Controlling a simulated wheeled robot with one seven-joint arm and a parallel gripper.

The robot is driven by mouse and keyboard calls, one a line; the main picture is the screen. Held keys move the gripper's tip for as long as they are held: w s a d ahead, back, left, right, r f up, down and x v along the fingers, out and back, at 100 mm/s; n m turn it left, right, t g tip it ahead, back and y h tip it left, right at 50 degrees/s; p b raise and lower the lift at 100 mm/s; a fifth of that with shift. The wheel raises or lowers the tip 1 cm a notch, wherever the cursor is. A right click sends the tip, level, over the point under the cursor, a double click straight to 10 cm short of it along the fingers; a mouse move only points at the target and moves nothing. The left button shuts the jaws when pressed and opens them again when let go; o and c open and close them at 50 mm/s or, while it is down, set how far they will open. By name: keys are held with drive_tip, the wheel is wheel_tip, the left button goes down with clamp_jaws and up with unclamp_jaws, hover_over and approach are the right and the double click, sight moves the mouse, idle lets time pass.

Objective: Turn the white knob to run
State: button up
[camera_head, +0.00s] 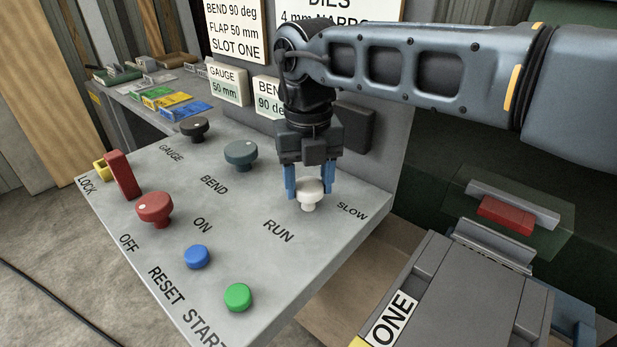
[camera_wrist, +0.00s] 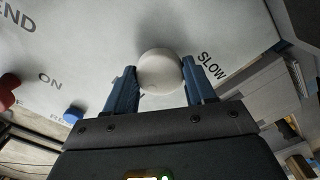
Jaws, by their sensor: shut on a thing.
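The white knob (camera_head: 309,192) stands on the grey control panel (camera_head: 270,275), between the printed words RUN on its left and SLOW on its right. My gripper (camera_head: 310,184) comes down on it from above, with one blue finger on each side. In the wrist view the white knob (camera_wrist: 160,72) sits between the two blue fingertips (camera_wrist: 161,78), and the gripper is shut on it. The white knob's pointer mark is hard to make out, so I cannot tell its setting.
The panel also holds a red knob (camera_head: 154,208), a teal knob (camera_head: 240,154), a dark knob (camera_head: 194,128), a blue button (camera_head: 197,257) and a green button (camera_head: 237,297). A red lock lever (camera_head: 123,175) stands at the left. A machine block marked ONE (camera_head: 392,318) lies at right.

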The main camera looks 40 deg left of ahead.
sight(308, 184)
drive_tip(key=shift+m, duration=0.7)
drive_tip(key=o, duration=1)
drive_tip(key=shift+o, duration=0.2)
drive_tip(key=shift+r, duration=0.1)
wheel_tip(308, 184, up, 7)
drive_tip(key=shift+f+b, duration=0.2)
drive_tip(key=shift+b, duration=0.4)
drive_tip(key=shift+r, duration=0.55)
